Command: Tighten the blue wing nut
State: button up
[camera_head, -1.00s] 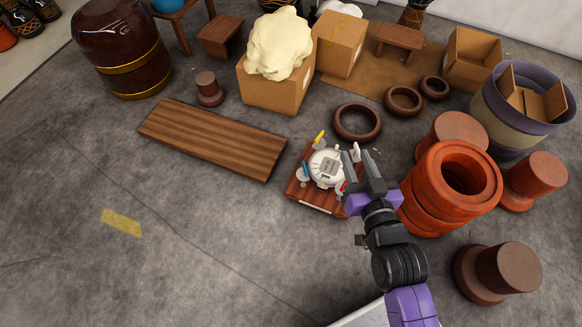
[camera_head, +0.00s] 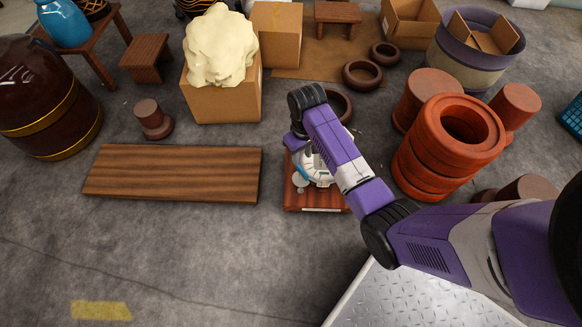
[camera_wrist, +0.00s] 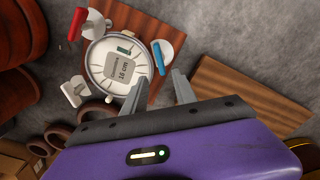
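My gripper (camera_wrist: 161,82) is open and empty. Its two grey fingers are apart, with the blue wing nut just beyond their tips and not between them. A red wing nut (camera_wrist: 78,24) and a white one (camera_wrist: 75,90) show at the rim farther left. In the head view, my arm hides much of the drum head (camera_head: 321,172) and the gripper's fingers; a bit of blue (camera_head: 304,172) shows. I see no yellow wing nut now.
The drum head sits on a small wooden board (camera_head: 297,200). A plank (camera_head: 172,172) lies left of it. Stacked orange rings (camera_head: 420,165) stand close at the right, and dark rings (camera_head: 362,75) lie behind. Open floor lies in front at left.

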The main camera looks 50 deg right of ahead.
aim_at(302, 170)
jog(key=shift+s+a+f, duration=0.1)
jog(key=shift+s+a, duration=0.05)
jog(key=shift+s, duration=0.2)
jog(key=shift+f+b, duration=0.3)
jog(key=shift+f, duration=0.05)
notch_tip(302, 170, down, 7)
jog(key=b, duration=0.3)
jog(key=shift+b, duration=0.35)
jog(key=shift+r, duration=0.1)
grip_shut()
